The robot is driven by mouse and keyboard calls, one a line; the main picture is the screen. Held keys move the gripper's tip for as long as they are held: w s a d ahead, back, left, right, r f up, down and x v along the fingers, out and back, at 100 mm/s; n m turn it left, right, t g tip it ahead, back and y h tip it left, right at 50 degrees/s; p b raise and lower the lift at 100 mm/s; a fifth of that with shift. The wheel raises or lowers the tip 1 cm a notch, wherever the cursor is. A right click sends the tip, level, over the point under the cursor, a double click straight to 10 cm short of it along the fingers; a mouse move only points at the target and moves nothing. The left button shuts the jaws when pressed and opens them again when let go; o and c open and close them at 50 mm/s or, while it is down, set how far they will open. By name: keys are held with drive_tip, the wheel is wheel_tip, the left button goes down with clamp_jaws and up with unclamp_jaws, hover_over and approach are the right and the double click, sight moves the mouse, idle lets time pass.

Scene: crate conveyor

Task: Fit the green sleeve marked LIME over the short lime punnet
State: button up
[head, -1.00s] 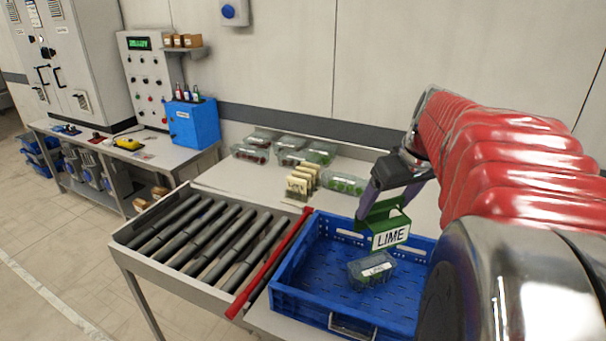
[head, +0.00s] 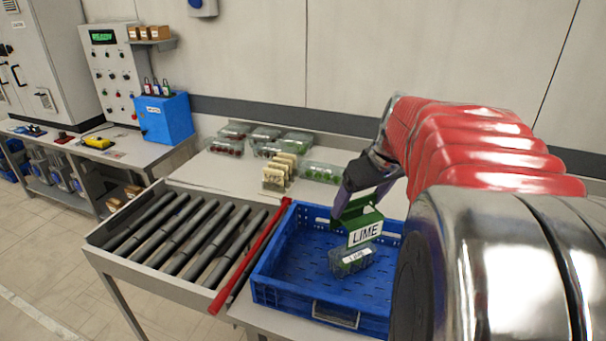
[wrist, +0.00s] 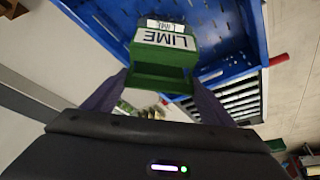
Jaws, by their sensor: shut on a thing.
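The green sleeve (head: 361,222) marked LIME is held by my gripper (head: 350,200) above the blue crate. It also shows in the wrist view (wrist: 163,58), between the two fingers, with its label facing the crate. The short lime punnet (head: 351,262), clear with green contents and a small white label, sits inside the blue crate (head: 335,311), just below the sleeve. In the head view the sleeve's lower edge overlaps the punnet's top; I cannot tell whether they touch. In the wrist view only the punnet's label (wrist: 165,25) shows clearly beyond the sleeve.
A roller conveyor (head: 190,240) with a red bar (head: 250,258) lies left of the crate. Behind stand several clear punnets (head: 268,134) and a row of cream sleeves or cards (head: 278,172). A blue box (head: 165,119) stands on the left bench.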

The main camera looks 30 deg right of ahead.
drive_tip(key=shift+f, duration=1.75)
drive_tip(key=shift+s+f, duration=0.1)
drive_tip(key=shift+f, duration=1.5)
drive_tip(key=shift+f, duration=2.4)
idle(0.8)
drive_tip(key=o, duration=1.1)
